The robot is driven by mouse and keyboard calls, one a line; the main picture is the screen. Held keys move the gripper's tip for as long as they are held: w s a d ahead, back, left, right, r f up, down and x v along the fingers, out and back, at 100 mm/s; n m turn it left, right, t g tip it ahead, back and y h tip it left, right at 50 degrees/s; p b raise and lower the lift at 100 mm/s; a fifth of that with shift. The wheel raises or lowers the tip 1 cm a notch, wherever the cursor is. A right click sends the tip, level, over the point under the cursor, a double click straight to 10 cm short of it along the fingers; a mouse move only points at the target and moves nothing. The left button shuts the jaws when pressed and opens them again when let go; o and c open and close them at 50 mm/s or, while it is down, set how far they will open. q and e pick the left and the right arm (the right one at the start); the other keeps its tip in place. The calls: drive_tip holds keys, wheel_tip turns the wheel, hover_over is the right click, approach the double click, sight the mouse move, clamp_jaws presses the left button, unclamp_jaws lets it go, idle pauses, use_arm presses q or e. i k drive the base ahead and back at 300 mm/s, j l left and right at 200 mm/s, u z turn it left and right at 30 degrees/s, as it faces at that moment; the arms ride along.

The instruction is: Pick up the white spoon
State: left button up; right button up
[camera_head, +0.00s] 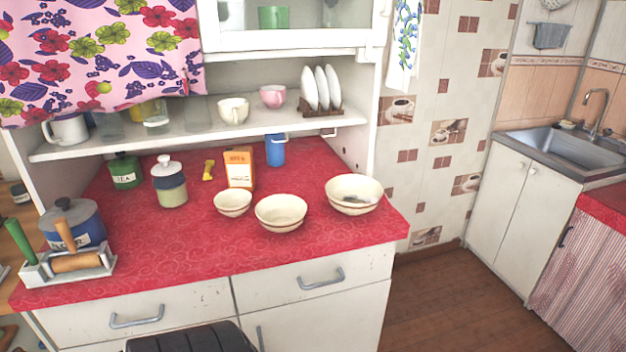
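I cannot clearly make out a white spoon. Three cream bowls with brown bands stand on the red counter (180,250): a small left bowl (232,203), a middle bowl (281,213) and a larger right bowl (354,206). A small greyish thing shows inside the right bowl, too small to tell what it is. Neither of my grippers is in view.
A blue pot (75,228) and a white rack (68,267) are at left. The counter's front middle is clear. A shelf (200,122) overhangs the back.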

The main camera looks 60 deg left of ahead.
sight(374, 201)
drive_tip(key=u, duration=1.55)
drive_tip(key=j, duration=0.1)
